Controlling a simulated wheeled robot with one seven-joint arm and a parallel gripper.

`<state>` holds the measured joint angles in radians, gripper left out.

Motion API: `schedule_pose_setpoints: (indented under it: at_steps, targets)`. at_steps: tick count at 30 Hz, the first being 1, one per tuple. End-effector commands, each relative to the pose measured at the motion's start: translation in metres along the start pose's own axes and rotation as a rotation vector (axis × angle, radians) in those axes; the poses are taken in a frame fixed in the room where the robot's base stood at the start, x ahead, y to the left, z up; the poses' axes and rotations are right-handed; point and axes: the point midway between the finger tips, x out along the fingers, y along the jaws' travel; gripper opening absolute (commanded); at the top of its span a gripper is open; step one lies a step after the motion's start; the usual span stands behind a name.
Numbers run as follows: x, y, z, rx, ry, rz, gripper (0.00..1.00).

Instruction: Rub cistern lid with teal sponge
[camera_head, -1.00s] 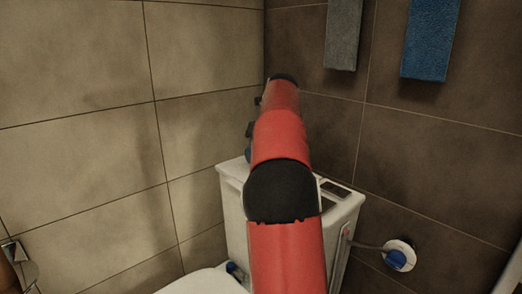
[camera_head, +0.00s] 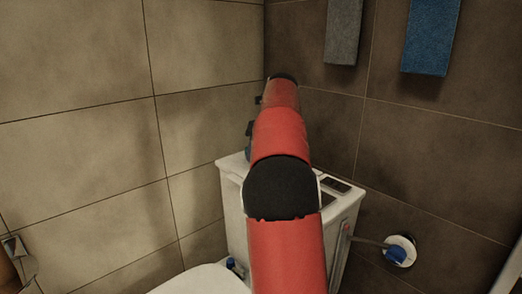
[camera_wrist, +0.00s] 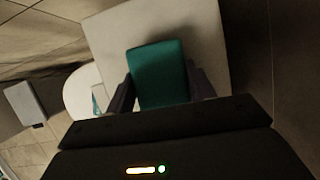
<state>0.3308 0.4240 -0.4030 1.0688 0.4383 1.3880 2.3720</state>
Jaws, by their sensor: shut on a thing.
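The white cistern (camera_head: 234,203) stands in the corner, its lid (camera_head: 233,166) partly hidden behind my red arm in the head view. In the wrist view the pale lid (camera_wrist: 112,32) spreads out beneath my gripper. My gripper (camera_wrist: 158,88) is shut on the teal sponge (camera_wrist: 158,72), with one dark finger on each side of it. The sponge lies over the lid in the picture; I cannot tell whether it touches it. In the head view the fingers and sponge are hidden by the arm.
The white toilet (camera_head: 203,280) is in front of the cistern. A blue valve (camera_head: 397,254) with a hose is on the right wall. Grey (camera_head: 343,32) and blue (camera_head: 431,38) towels hang above. Tiled walls close in behind and to the left.

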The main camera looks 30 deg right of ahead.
Motion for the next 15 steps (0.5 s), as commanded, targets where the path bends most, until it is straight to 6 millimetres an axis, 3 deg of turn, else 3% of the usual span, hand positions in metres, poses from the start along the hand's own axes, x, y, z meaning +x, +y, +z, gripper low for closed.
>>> schedule_pose_setpoints:
  at_steps: [15]
  targets:
    - [0.0085,0.0,-0.0039,0.0,0.0,0.0,0.36]
